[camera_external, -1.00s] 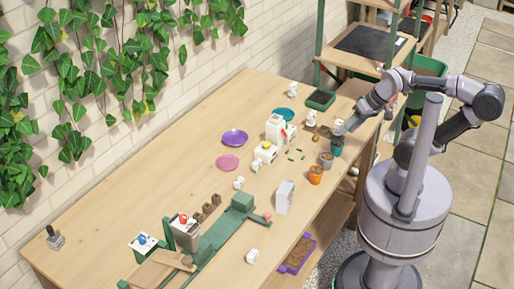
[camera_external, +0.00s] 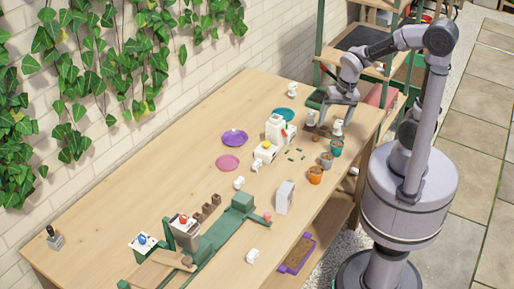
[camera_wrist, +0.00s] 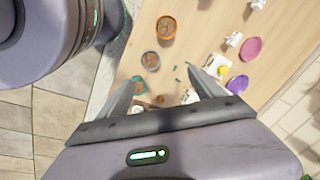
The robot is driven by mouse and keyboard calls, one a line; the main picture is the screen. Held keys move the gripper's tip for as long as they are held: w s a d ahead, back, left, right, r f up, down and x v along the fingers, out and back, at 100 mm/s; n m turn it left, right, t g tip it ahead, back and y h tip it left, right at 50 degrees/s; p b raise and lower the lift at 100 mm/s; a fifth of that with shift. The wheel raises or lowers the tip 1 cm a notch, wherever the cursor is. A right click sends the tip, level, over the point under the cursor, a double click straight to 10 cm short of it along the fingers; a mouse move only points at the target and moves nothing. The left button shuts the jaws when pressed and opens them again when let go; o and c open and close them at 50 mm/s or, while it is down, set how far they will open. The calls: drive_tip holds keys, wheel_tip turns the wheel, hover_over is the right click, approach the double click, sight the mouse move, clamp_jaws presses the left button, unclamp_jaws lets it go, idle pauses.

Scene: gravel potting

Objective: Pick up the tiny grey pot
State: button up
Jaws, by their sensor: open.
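The tiny grey pot (camera_external: 326,160) stands on the wooden table near its right edge, between an orange pot (camera_external: 315,175) and a teal pot (camera_external: 336,149). In the wrist view the grey pot (camera_wrist: 150,60) shows from above with brown contents, just beyond my fingertips. The teal pot (camera_wrist: 137,83) is partly hidden by my left finger there. My gripper (camera_external: 329,124) is open and empty, above the table on the far side of the teal pot. In the wrist view my gripper's (camera_wrist: 161,74) fingers are spread apart.
The orange pot (camera_wrist: 167,27) stands close to the grey one. White machines (camera_external: 275,130), small green pieces (camera_external: 292,155) and purple (camera_external: 235,138) and pink plates (camera_external: 228,162) lie to the left. A green shelf stands behind my arm.

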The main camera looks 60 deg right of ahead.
sight(328, 157)
drive_tip(key=f+m+b, duration=0.1)
drive_tip(key=f, duration=0.4)
drive_tip(key=w+f+m+g+b, duration=0.1)
drive_tip(key=f, duration=0.4)
drive_tip(key=d+f+g+b, duration=0.1)
drive_tip(key=f, duration=0.4)
drive_tip(key=shift+w+m+h, duration=0.15)
drive_tip(key=shift+m+h, duration=0.15)
drive_tip(key=shift+m, duration=0.1)
wheel_tip(328, 157, down, 6)
drive_tip(key=b, duration=0.3)
drive_tip(key=shift+w+d+r+b, duration=0.1)
drive_tip(key=shift+w+d+b, duration=0.05)
drive_tip(key=shift+b, duration=0.2)
drive_tip(key=shift+r, duration=0.1)
